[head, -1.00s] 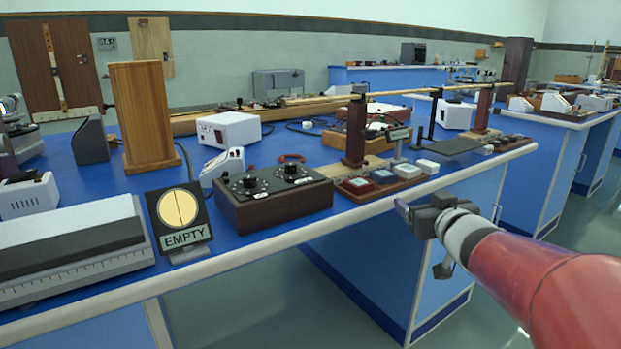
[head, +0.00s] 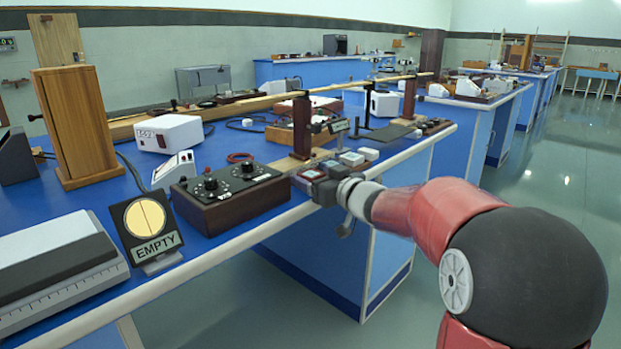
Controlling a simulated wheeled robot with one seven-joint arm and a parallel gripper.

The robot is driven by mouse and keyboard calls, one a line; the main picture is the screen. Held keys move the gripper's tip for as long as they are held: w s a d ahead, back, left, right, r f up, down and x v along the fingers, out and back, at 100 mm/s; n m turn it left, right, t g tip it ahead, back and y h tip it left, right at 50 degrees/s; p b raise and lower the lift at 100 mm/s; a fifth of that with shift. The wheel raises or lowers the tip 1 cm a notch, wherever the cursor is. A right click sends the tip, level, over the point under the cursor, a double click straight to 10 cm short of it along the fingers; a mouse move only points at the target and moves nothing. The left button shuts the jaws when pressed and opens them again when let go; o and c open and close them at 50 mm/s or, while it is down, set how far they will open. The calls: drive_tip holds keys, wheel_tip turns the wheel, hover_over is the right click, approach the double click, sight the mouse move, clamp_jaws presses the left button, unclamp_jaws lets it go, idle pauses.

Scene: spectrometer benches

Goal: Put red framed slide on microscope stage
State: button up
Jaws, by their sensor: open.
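A small red-edged slide (head: 311,174) lies at the near left end of a low wooden tray on the blue bench, in the head view. Other framed slides lie beside it on the tray, one with a bluish frame (head: 330,166). My gripper (head: 318,186) is open at the bench's front edge, right by the red slide and partly in front of the tray. I cannot tell whether its fingers touch the slide. I cannot make out a microscope stage for certain in this view.
A dark box with two dials (head: 228,197) stands just left of the tray. An EMPTY sign (head: 150,228) with a yellow disc is further left. A wooden post (head: 302,126) carrying a long rail rises behind the slides. Open floor lies right of the bench.

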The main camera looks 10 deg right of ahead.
drive_tip(key=shift+w+a, duration=0.2)
drive_tip(key=shift+w, duration=0.15)
drive_tip(key=shift+c, duration=0.5)
drive_tip(key=c, duration=1.2)
drive_tip(key=shift+o, duration=0.2)
drive_tip(key=shift+r, duration=0.15)
